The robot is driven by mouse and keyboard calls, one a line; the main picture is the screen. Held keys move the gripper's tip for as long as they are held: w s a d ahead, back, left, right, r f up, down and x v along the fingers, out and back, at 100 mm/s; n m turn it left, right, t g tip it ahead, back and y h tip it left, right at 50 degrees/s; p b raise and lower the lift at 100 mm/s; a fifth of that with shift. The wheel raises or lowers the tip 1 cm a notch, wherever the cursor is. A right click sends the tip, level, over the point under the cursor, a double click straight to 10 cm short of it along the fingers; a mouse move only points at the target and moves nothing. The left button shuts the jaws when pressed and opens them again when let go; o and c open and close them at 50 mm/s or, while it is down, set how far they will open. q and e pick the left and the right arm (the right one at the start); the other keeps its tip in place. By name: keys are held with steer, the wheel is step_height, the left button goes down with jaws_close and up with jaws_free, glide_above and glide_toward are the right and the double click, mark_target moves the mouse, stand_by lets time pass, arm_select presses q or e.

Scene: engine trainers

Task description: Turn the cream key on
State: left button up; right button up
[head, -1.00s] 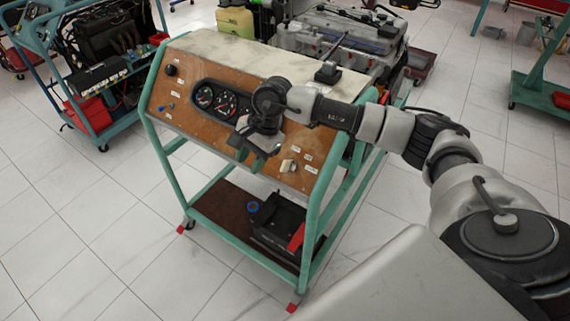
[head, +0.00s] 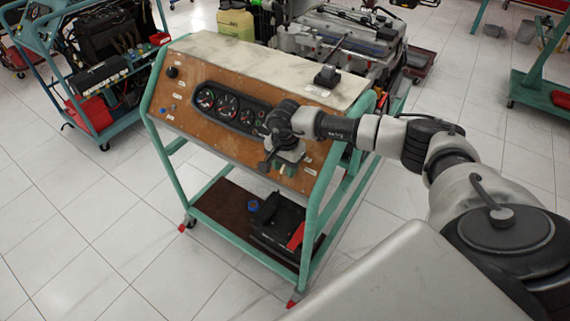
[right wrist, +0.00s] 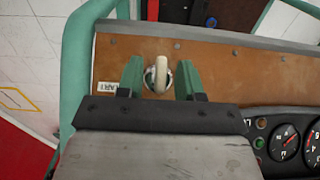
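The cream key (right wrist: 161,72) is an upright cream tab in a round metal switch on the brown panel, in the right wrist view. My right gripper (right wrist: 160,79) has its two green fingers open, one on each side of the key, with gaps between. The fingers do not visibly touch the key. In the head view the right gripper (head: 276,165) is at the lower right of the panel (head: 195,115) and largely covers the key. The left gripper does not show.
Round gauges (head: 228,107) sit left of the gripper on the panel. A START label (right wrist: 107,87) is beside the key. The panel stands on a green-framed trolley (head: 168,178) with a black battery (head: 276,223) below. Other trolleys stand behind; the floor in front is clear.

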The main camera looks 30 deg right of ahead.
steer(key=shift+f, duration=0.2)
jaws_close()
